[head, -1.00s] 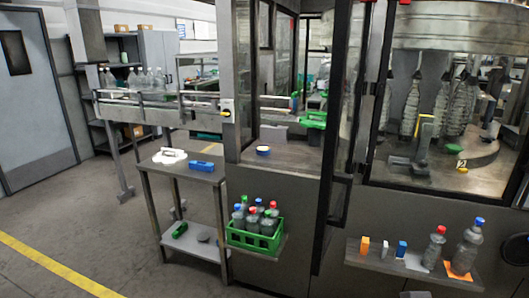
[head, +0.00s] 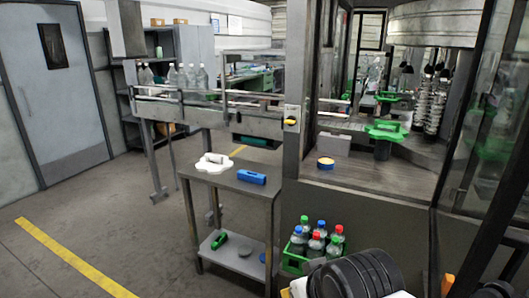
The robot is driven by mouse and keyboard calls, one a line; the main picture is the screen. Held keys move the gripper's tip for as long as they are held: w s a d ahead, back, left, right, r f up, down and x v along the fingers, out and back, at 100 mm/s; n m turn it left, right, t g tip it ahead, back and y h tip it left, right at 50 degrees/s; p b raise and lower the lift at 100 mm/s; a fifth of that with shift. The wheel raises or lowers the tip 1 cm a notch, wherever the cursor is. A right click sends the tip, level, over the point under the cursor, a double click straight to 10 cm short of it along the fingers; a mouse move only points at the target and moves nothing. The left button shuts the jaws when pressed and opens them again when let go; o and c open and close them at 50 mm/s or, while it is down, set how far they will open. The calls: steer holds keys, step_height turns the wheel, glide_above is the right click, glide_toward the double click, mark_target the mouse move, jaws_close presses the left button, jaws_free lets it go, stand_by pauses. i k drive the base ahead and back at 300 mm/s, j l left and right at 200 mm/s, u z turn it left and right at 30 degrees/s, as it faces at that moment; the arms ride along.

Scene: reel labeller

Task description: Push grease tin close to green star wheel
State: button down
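The grease tin (head: 325,164), a small round tin with a yellow-orange top and a blue side, stands upright on the grey machine deck (head: 365,177) inside the open bay. The green star wheel (head: 386,131) is behind it and to the right, on a dark hub. A clear gap of bare deck lies between the tin and the wheel. My gripper's fingers do not show. A dark ribbed part of my arm is at the bottom edge, in front of and well below the deck.
A side table (head: 228,178) at left holds a white cloth-like item and a blue block (head: 252,177). A green crate (head: 291,262) of bottles stands below the deck. A dark door frame with glass borders the bay at right. A grey block (head: 333,144) sits behind the tin.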

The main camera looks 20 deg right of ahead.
mark_target(325, 163)
steer(key=i+z, duration=0.3)
steer(key=i, duration=0.15)
steer(key=i+z, duration=0.3)
steer(key=i, duration=0.15)
steer(key=i+j+z, duration=0.5)
steer(key=i+z, duration=0.15)
steer(key=i, duration=0.15)
steer(key=i+j+z, duration=0.2)
steer(key=i, duration=0.2)
